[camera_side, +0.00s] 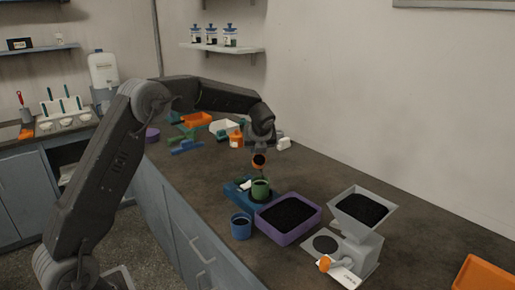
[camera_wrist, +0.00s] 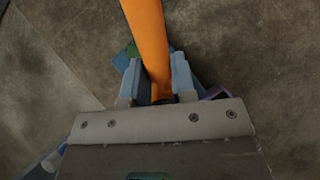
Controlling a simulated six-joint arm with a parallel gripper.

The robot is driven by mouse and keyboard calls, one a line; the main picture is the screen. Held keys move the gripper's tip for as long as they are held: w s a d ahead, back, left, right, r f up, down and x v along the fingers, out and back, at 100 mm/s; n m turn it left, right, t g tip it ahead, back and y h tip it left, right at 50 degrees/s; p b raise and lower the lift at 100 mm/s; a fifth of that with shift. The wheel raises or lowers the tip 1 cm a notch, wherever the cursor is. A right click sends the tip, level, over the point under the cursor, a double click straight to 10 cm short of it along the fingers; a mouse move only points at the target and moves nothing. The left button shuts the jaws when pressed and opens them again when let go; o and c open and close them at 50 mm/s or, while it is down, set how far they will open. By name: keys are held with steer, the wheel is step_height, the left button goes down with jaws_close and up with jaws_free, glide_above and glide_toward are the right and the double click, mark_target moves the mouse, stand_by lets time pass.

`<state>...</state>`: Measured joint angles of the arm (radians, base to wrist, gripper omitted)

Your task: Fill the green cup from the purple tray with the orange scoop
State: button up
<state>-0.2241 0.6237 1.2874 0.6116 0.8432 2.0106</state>
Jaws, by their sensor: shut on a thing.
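The orange scoop (camera_side: 258,163) hangs above the green cup in the side view; its bowl looks dark inside, but I cannot tell how much it holds. My gripper (camera_wrist: 157,82) is shut on the scoop's orange handle (camera_wrist: 147,35) in the wrist view; its light blue fingers lie on both sides. The green cup (camera_side: 260,190) stands upright on a blue base; its fill is too small to judge. The purple tray (camera_side: 276,236), full of dark granules, is to the right and in front of the cup. Only a purple sliver shows in the wrist view (camera_wrist: 217,91).
A blue cup (camera_side: 241,228) stands close left of the tray. A grey machine with a granule-filled hopper (camera_side: 384,212) stands right of the tray. An orange bin (camera_side: 482,278) is at the lower right. Orange, white and blue items crowd the counter behind my gripper.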

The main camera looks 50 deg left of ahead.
stand_by(0.5)
steer(key=shift+d+r+y, duration=0.15)
steer(key=shift+r+y, duration=0.1)
steer(key=shift+y, duration=0.25)
steer(key=shift+s, duration=0.1)
steer(key=shift+d+r+t+y, duration=0.2)
steer(key=shift+t+y, duration=0.1)
steer(key=shift+t, duration=0.1)
stand_by(0.7)
steer(key=shift+s+d+r+y, duration=0.1)
steer(key=shift+s+r+y, duration=0.05)
steer(key=shift+y, duration=0.35)
steer(key=shift+t, duration=0.3)
steer(key=shift+s+d+r+y, duration=0.1)
steer(key=shift+d+r+y, duration=0.1)
steer(key=shift+y, duration=0.1)
stand_by(0.9)
